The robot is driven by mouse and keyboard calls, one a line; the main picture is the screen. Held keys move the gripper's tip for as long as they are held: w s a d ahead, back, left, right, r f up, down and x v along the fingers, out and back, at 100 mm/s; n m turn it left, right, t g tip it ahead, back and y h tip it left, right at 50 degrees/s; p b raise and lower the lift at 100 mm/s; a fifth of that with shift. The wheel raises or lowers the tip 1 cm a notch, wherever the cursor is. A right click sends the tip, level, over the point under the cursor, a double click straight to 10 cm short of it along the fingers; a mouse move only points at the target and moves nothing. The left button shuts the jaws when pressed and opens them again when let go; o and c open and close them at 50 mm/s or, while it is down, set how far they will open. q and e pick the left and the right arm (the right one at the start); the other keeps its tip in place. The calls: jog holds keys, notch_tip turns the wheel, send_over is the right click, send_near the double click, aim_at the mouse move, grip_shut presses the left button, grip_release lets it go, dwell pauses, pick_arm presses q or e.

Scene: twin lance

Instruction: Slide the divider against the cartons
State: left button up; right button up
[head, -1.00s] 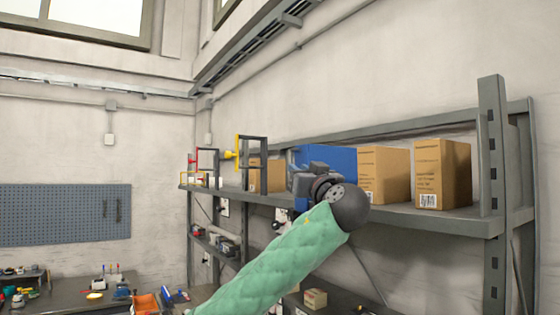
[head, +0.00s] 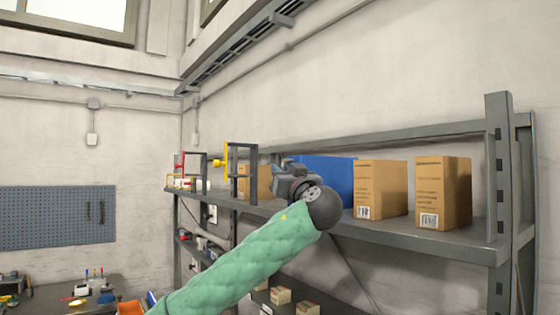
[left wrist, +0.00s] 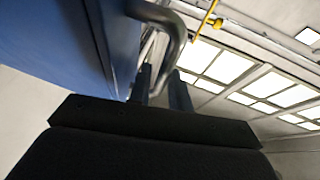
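The divider looks like a blue panel (head: 328,178) standing on the shelf, left of two brown cartons (head: 380,190) (head: 444,192). Its right edge appears close to the nearer carton; I cannot tell if they touch. My left gripper (head: 284,182) is at the panel's left end and partly hides it. In the left wrist view the blue panel (left wrist: 62,45) fills the upper left. A grey curved handle (left wrist: 172,22) bends down towards my two dark fingers, which stand apart. I see no firm grip on the handle. My right gripper is out of view.
Another carton (head: 247,182) stands farther left behind dark frames with a yellow clamp (head: 220,170) and a red one (head: 180,164). The shelf's upright post (head: 498,190) is at the right. Small boxes (head: 281,295) lie on the lower shelf.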

pick_arm(q)
jog(key=shift+p+x, duration=0.4)
jog(key=shift+x, duration=0.5)
jog(key=shift+c, duration=0.4)
grip_shut()
